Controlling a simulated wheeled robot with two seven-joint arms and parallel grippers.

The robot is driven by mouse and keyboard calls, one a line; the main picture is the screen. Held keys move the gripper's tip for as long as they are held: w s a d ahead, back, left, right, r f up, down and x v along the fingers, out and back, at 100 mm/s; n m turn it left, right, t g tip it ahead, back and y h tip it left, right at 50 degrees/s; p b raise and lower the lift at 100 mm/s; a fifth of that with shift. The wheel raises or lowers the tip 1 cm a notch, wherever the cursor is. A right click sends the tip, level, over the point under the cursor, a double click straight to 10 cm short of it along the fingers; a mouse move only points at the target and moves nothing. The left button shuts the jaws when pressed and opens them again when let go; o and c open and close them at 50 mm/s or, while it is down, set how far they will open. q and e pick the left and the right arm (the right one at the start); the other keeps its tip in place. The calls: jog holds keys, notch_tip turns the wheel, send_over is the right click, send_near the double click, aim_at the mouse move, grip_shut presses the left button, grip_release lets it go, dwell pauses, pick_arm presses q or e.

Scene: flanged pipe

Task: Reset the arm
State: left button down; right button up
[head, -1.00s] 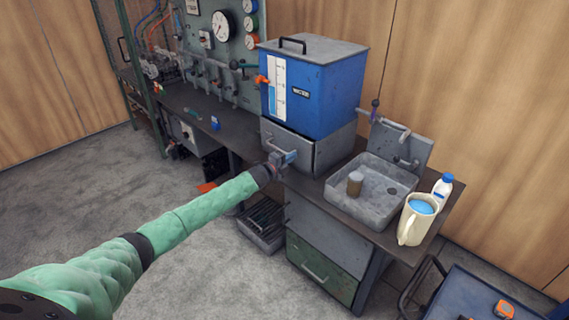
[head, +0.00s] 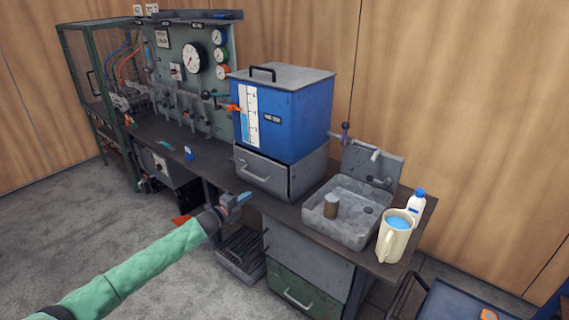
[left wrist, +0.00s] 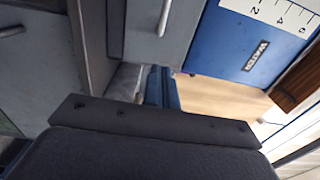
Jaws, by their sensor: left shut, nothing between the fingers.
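My left arm comes in from the lower left in the head view, in a green sleeve. Its gripper (head: 238,201) is shut and empty, in front of the workbench near the grey drawer (head: 262,172) under the blue water tank (head: 290,112). It appears apart from the drawer handle. In the left wrist view the shut blue fingers (left wrist: 161,88) show beyond the dark gripper body, with the tank (left wrist: 235,45) and the drawer front (left wrist: 160,30) behind them. My right gripper is not in view.
A grey sink (head: 350,212) holding a brown cylinder (head: 331,206) is on the bench's right part. A cream pitcher (head: 395,236) and a white bottle (head: 416,201) stand beside it. A gauge panel (head: 190,75) stands at the back left. The floor at left is clear.

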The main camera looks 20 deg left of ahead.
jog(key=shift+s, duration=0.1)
